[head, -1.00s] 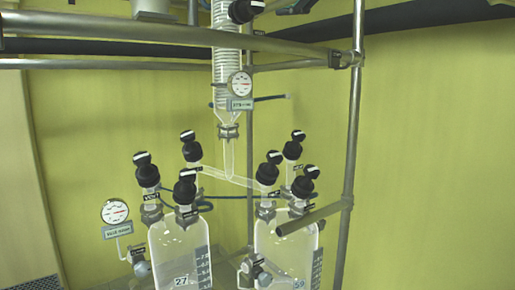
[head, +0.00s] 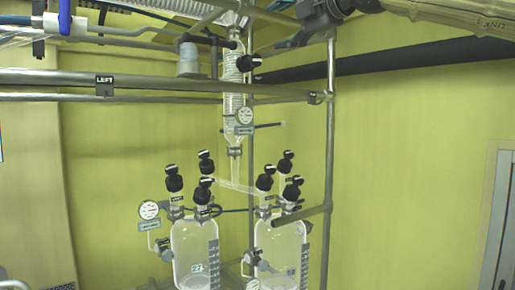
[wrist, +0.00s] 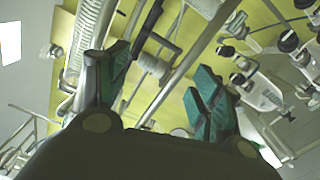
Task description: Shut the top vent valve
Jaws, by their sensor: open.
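A glass coil column (head: 234,95) stands upright at the middle of the head view. A black valve knob (head: 249,62) sticks out from its upper right side; I cannot tell whether this is the top vent valve. My gripper (wrist: 160,88) is open and empty, with teal finger pads in the wrist view. In the head view it is at the upper edge, above and right of the column, apart from the knob, and partly cut off.
Two glass vessels (head: 195,250) (head: 281,250) with several black-capped valves stand below. A horizontal metal rail (head: 150,78) marked LEFT and an upright pole (head: 331,130) frame the column. Free room lies right of the pole.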

